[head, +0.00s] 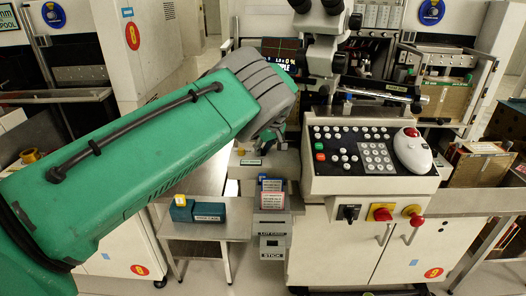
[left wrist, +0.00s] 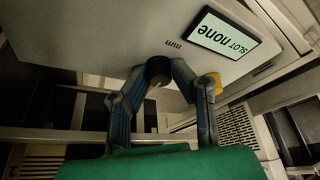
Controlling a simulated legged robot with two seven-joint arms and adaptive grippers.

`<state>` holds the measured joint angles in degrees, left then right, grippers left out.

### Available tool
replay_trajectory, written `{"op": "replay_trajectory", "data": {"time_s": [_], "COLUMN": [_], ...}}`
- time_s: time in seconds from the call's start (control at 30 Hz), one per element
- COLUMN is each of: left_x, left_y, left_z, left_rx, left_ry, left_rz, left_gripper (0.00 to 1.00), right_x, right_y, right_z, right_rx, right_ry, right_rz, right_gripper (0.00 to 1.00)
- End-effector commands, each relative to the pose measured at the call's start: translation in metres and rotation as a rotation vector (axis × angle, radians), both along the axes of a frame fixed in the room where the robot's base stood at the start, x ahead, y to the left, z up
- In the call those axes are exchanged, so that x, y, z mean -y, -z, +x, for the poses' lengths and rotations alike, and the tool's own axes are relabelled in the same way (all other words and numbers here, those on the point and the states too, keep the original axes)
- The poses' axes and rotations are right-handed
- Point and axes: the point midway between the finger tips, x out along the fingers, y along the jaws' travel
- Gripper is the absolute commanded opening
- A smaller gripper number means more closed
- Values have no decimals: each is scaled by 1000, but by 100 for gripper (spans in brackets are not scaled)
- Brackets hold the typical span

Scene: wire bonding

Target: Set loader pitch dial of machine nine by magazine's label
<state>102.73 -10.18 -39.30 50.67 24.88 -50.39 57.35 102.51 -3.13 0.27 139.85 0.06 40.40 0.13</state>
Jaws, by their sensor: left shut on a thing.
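In the left wrist view my left gripper (left wrist: 161,76) is shut on a dark round dial (left wrist: 157,68) on the pale face of a machine. One finger lies on each side of the dial. Small "mm" print (left wrist: 173,44) sits beside it, and a lit display (left wrist: 224,35) reads "SLOT none", turned in the picture. In the head view my green left arm reaches across from the left. My right gripper is not in view.
A yellow knob (left wrist: 215,84) shows behind one finger. In the head view a control panel (head: 368,158) with a white mouse-like controller (head: 413,150) stands at right, under a microscope (head: 326,45).

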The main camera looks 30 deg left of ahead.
Motion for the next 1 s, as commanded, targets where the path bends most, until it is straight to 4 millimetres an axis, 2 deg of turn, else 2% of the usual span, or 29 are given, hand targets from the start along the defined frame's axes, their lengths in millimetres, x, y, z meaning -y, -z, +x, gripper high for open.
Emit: {"op": "replay_trajectory", "data": {"time_s": [0.3, 0.33, 0.37, 0.73, 1.0], "left_x": [3, 3, 3, 1, 0], "left_y": [2, 2, 2, 0, -2], "left_z": [0, 0, 0, -1, -2], "left_rx": [0, 0, 0, -1, -1], "left_ry": [2, 2, 2, 20, 220], "left_rz": [-4, -4, -4, -3, -5], "left_gripper": [0, 31, 40, 40, 40], "right_x": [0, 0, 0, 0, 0], "right_y": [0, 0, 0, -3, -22], "right_z": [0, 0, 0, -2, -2], "right_rx": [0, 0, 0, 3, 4], "right_ry": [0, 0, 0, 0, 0], "right_rz": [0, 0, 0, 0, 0], "right_gripper": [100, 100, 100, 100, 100]}}
